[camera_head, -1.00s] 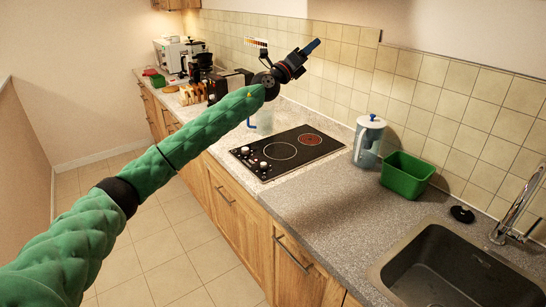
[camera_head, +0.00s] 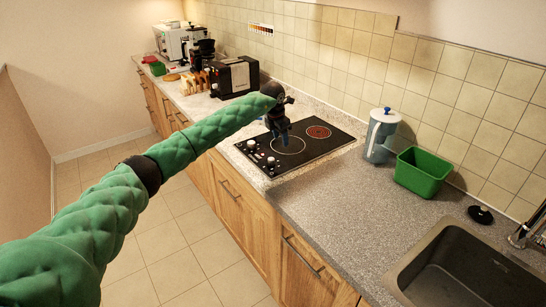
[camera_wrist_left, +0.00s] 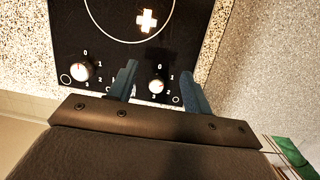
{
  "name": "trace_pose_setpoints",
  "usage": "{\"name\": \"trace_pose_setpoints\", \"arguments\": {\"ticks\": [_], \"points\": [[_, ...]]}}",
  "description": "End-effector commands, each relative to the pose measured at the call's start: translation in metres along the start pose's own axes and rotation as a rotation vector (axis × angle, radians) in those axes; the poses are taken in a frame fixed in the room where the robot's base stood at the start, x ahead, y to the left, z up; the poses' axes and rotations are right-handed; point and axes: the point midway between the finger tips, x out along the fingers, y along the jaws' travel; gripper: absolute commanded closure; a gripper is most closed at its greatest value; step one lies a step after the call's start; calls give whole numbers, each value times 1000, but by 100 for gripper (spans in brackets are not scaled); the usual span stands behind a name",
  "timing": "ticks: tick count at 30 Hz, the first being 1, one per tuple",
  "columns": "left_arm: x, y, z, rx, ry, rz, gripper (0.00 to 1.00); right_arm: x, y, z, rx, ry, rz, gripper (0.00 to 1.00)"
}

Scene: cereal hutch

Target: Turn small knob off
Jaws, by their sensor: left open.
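A black cooktop (camera_head: 318,147) with white knobs along its front edge lies in the counter. In the head view, the near knob (camera_head: 271,160) and far knob (camera_head: 251,143) show. My left gripper (camera_head: 281,133) points down over the cooktop. In the left wrist view, my open gripper (camera_wrist_left: 159,80) has one white knob (camera_wrist_left: 156,86) between its two blue fingers, with gaps at both sides. Another white knob (camera_wrist_left: 81,71) sits to the left, outside the fingers. Both have dial numbers around them. Contact and exact knob settings cannot be told. My right gripper is not in view.
A reddish burner ring (camera_head: 318,132) is at the cooktop's back. A pitcher (camera_head: 380,136) and green bin (camera_head: 423,172) stand right of the cooktop, before the sink (camera_head: 470,262). A black appliance (camera_head: 234,77) stands to its left.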

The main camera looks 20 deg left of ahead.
Motion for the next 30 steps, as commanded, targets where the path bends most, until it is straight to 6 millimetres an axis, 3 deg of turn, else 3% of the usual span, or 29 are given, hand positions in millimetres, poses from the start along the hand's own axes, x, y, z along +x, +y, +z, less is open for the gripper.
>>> {"name": "trace_pose_setpoints", "arguments": {"ticks": [6,14,30], "points": [[-4,-3,-38,22,200,-17,50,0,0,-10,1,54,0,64],[0,-5,-45,37,235,-28,50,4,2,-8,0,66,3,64],[58,-7,-58,36,232,-28,50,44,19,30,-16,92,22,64]]}}
